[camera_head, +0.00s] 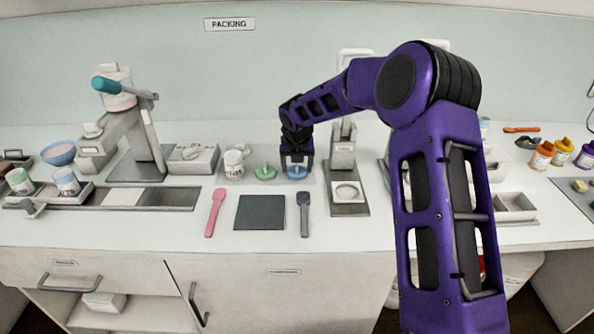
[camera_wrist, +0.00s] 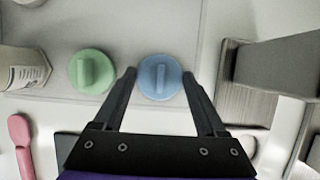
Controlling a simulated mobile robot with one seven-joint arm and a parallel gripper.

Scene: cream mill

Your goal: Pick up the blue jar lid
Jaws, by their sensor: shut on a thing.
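The blue jar lid (camera_head: 297,173) is a round disc with a raised bar across its top. It sits on the pale grey mat on the counter, right of a similar green lid (camera_head: 265,173). My gripper (camera_head: 297,162) points down over the blue lid. In the wrist view the blue lid (camera_wrist: 160,77) lies between the two dark fingertips of my gripper (camera_wrist: 159,74), which are shut on it. The green lid (camera_wrist: 91,71) is just left of the left finger. I cannot tell whether the blue lid is clear of the mat.
A grey press stand (camera_head: 343,190) is close on the right of my gripper. A white jar (camera_head: 234,164) stands left of the green lid. A pink spatula (camera_head: 215,212), a dark square mat (camera_head: 260,212) and a grey spatula (camera_head: 304,214) lie in front.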

